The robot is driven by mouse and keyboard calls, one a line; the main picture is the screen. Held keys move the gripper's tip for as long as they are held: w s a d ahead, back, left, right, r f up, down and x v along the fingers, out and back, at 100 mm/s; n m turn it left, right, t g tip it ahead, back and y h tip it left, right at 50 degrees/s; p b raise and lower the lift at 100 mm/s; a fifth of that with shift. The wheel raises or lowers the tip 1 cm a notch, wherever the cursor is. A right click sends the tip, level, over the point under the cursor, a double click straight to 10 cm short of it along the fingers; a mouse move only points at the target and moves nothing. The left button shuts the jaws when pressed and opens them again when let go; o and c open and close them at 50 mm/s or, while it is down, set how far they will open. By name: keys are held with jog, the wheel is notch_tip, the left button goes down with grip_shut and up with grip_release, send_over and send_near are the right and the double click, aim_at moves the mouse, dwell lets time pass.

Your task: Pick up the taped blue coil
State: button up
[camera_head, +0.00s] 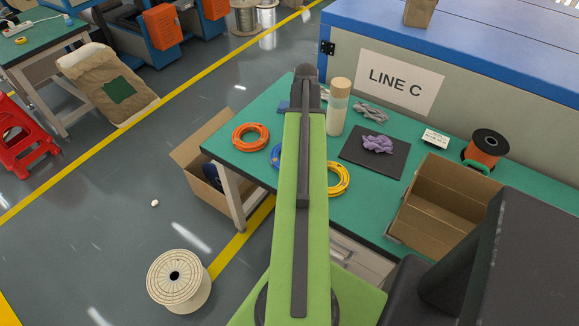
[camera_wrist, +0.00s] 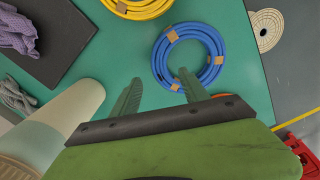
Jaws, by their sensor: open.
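The blue coil (camera_wrist: 206,33) lies flat on the green table, with several tan tape pieces around its ring. In the head view only a sliver of the blue coil (camera_head: 275,156) shows left of my arm; the rest is hidden. My gripper (camera_wrist: 160,76) is open and empty. Its two green fingers reach toward the near left side of the coil in the wrist view. The right fingertip appears close to the coil's near edge; I cannot tell the height gap.
A yellow coil (camera_head: 339,180) and an orange coil (camera_head: 250,137) lie nearby on the table (camera_head: 316,238). A tan-capped bottle (camera_head: 337,108) stands close to my gripper. A dark mat (camera_head: 395,161) holds a purple bundle (camera_head: 377,144). An open cardboard box (camera_head: 440,205) stands right.

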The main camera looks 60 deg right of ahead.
notch_tip(320, 180, down, 7)
jog(key=b, duration=0.5)
jog(key=shift+w+d+b, duration=0.1)
jog(key=shift+d+b, duration=0.05)
jog(key=shift+b, duration=0.2)
jog(key=shift+r, duration=0.2)
grip_shut()
